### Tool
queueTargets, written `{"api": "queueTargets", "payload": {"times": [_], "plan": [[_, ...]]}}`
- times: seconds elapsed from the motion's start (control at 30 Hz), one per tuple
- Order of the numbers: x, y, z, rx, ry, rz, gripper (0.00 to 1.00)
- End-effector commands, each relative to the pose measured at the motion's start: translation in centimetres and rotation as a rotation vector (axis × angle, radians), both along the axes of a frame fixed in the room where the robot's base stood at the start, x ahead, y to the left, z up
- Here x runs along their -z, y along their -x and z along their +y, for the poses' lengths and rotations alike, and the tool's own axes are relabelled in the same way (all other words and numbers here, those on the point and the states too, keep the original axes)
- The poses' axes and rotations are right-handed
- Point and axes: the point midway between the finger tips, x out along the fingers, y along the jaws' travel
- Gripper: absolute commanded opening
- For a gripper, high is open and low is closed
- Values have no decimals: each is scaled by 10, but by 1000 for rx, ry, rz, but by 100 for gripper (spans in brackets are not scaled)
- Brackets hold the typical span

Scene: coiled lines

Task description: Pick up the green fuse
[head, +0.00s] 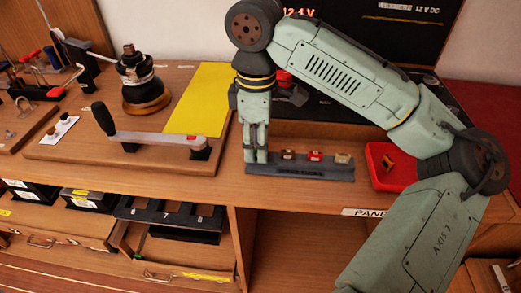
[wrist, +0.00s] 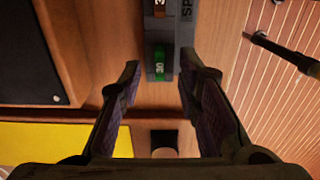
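The green fuse (wrist: 159,66), marked 30, sits in the grey fuse rack (wrist: 157,38) in the wrist view. It lies between my two fingertips in the picture, with a gap on each side. My gripper (head: 256,156) is open and empty, pointing down over the left end of the rack (head: 300,173) in the head view. The green fuse is hidden behind my fingers there. How far the fingertips are above the fuse is hard to tell.
In the rack are also a brown-orange fuse (head: 288,154), a red fuse (head: 315,156) and a tan fuse (head: 342,158). A red tray (head: 380,183) holding an orange-brown piece is to the right. A lever with a black handle (head: 103,118) is at left.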

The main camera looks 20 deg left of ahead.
Motion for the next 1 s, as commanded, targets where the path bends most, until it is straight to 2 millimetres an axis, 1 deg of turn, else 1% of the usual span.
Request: {"api": "queueTargets", "payload": {"times": [0.1, 0.27, 0.37, 0.73, 1.0], "plan": [[5, 0, 0, -1, 0, 0, 31], [5, 0, 0, -1, -1, -1, 31], [5, 0, 0, -1, -1, -1, 26], [5, 0, 0, -1, -1, -1, 1], [5, 0, 0, -1, -1, -1, 0]]}}
